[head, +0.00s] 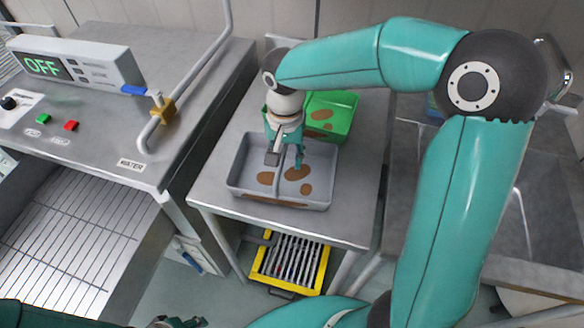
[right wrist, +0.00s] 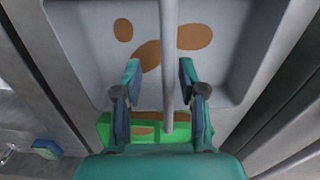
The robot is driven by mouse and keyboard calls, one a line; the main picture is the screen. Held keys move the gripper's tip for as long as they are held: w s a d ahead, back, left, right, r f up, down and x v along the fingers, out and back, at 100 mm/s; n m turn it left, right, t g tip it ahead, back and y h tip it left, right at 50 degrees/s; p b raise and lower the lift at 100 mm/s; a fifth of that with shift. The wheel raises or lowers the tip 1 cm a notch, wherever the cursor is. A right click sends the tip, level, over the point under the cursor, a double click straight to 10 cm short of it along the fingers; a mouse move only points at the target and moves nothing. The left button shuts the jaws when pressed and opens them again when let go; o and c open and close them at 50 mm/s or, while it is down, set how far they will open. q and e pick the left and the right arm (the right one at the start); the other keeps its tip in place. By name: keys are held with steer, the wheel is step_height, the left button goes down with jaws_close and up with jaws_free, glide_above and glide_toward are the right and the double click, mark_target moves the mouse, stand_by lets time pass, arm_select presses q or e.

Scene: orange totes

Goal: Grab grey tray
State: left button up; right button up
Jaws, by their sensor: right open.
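The grey tray (head: 322,170) lies on a metal table, with brown stains on its floor and a thin divider across its middle. It also shows in the right wrist view (right wrist: 93,45). My right gripper (head: 286,160) is over the tray, pointing down, open. In the right wrist view its two fingers (right wrist: 160,70) are on either side of the divider bar (right wrist: 168,50), with gaps on both sides. My left gripper (head: 178,322) shows only partly at the bottom edge of the head view; its jaws are unclear.
A green tray (head: 343,108) with brown stains stands right behind the grey one. A yellow-framed grate (head: 318,268) is below the table. A machine with an OFF display (head: 42,66) is at the left, a metal sink (head: 470,195) at the right, partly behind my arm.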

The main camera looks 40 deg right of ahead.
jaws_close()
steer(key=shift+w+r, duration=0.1)
steer(key=shift+r, duration=0.1)
stand_by(0.4)
